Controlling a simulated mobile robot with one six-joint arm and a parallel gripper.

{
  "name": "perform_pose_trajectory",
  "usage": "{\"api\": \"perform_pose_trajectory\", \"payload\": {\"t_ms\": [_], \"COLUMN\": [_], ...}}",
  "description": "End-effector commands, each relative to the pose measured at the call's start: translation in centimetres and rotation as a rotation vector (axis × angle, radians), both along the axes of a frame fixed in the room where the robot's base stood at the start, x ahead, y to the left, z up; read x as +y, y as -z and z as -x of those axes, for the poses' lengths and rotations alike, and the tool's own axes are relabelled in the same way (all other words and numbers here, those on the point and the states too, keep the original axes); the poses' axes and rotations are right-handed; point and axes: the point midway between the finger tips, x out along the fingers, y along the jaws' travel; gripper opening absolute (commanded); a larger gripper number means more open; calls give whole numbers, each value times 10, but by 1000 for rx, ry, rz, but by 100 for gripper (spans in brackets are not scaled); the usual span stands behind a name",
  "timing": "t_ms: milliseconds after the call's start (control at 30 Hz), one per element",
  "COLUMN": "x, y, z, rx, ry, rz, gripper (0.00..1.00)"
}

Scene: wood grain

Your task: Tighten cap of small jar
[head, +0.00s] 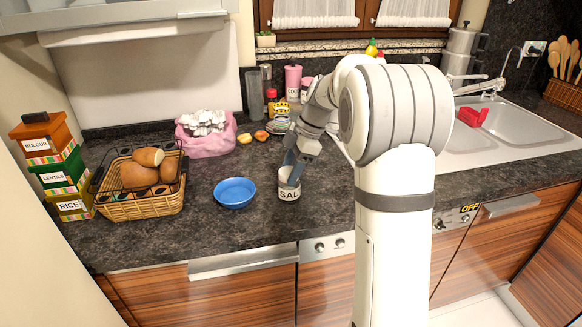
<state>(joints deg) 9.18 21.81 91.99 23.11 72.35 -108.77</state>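A small white jar (289,193) with dark lettering that begins "SAL" stands upright on the dark counter, right of the blue bowl. My gripper (291,173) points down at the top of this jar, from above and slightly right. Its fingers overlap the jar's upper rim in the picture. They hide part of the top, so I cannot tell whether a cap is there or between the fingers. Whether the fingers touch the jar or are shut is too small to see.
A blue bowl (235,193) is just left of the jar. A wicker basket (141,209) with bread and stacked labelled boxes (57,170) stand further left. A pink bag (207,145), fruit and canisters are behind. The sink (500,128) is right. The counter front is clear.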

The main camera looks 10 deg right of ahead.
Motion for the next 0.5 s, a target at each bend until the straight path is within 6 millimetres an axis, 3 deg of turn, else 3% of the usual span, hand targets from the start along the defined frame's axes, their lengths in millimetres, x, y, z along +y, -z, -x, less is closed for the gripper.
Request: {"api": "perform_pose_trajectory", "payload": {"t_ms": [267, 500], "x": [0, 0], "y": [0, -2], "z": [0, -1], "rx": [-2, -5], "ry": [8, 10], "rz": [-1, -1], "gripper": [70, 70]}}
